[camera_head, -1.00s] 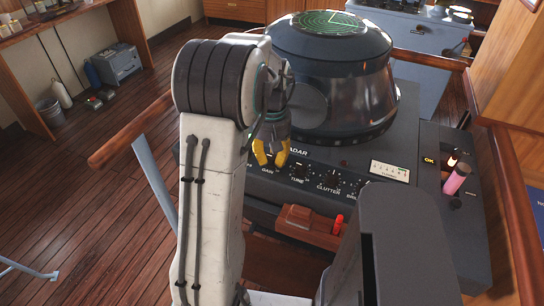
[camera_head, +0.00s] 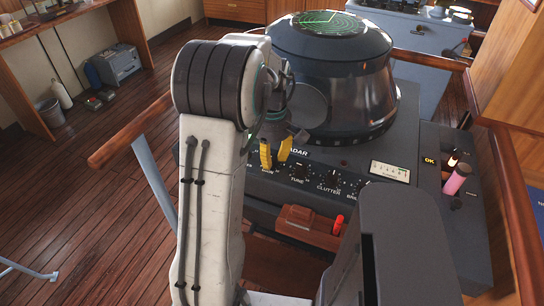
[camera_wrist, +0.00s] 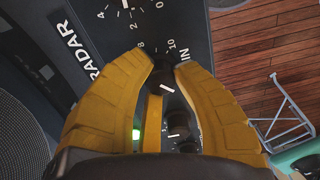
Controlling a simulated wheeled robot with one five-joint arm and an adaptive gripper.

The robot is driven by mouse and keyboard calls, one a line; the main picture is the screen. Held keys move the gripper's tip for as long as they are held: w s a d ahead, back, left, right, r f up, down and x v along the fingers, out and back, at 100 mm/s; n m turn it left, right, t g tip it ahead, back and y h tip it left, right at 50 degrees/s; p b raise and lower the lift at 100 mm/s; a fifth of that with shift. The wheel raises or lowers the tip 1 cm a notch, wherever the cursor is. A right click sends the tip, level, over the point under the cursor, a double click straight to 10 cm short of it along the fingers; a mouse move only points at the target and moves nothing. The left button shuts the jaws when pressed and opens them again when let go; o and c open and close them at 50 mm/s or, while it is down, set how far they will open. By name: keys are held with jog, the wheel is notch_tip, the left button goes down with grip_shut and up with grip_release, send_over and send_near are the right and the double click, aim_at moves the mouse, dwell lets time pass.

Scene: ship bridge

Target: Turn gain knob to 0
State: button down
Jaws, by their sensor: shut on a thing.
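My gripper (camera_head: 276,153) is at the left part of the radar's front panel, its two yellow fingers pointing down at the gain knob. In the wrist view my gripper (camera_wrist: 164,66) has its fingertips closed on the dark gain knob (camera_wrist: 163,78), one on each side. A short white mark shows near it, between the fingers. The numbers 8 and 10 and the letters IN show just beyond the fingertips. In the head view the fingers hide the knob, so its exact setting cannot be read.
The tune knob (camera_head: 299,170) and clutter knob (camera_head: 333,176) stand to the right on the same panel. The round radar housing (camera_head: 335,90) rises behind. A red-tipped item (camera_head: 338,224) and a pink cylinder (camera_head: 457,179) are further right. Wooden rails flank the console.

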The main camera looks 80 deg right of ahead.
aim_at(272, 156)
jog(key=shift+a+f+n, duration=0.1)
jog(key=shift+f+n, duration=0.05)
jog(key=shift+n, duration=0.15)
dwell(0.4)
jog(key=c, duration=0.9)
grip_release()
jog(key=shift+c, duration=0.2)
notch_tip(272, 156, up, 12)
dwell(0.4)
